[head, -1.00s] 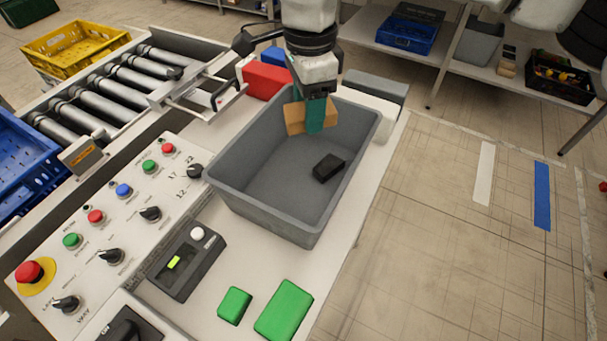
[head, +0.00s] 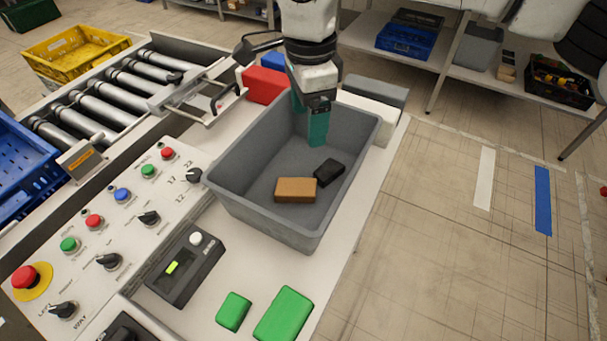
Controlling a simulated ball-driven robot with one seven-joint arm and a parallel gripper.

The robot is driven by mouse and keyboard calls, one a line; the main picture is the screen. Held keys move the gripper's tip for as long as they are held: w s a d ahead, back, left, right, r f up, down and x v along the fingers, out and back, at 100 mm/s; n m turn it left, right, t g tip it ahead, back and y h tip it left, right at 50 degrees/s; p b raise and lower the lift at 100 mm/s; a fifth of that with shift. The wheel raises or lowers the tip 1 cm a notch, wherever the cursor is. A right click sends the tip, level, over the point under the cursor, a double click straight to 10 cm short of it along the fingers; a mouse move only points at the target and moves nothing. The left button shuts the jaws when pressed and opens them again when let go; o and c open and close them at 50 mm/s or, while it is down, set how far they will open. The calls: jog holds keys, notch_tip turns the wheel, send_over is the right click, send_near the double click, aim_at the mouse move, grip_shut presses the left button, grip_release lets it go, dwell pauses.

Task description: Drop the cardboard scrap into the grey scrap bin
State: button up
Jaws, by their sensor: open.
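The cardboard scrap (head: 296,190), a small brown block, lies on the floor of the grey scrap bin (head: 262,222). A black block (head: 329,172) lies in the bin just right of it, close by; I cannot tell if they touch. My gripper (head: 308,122) has teal fingers and is over the far part of the bin, behind the scrap and apart from it. It is open and holds nothing.
A control panel (head: 130,215) and a black device with a white knob (head: 186,265) stand left of the bin. Two green blocks (head: 284,314) lie in front. Red (head: 265,84) and white (head: 368,112) blocks stand behind it. A roller conveyor (head: 105,95) is at the back left.

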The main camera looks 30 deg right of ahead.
notch_tip(320, 180, up, 11)
jog(key=b, duration=0.1)
jog(key=shift+f, duration=0.2)
dwell(0.5)
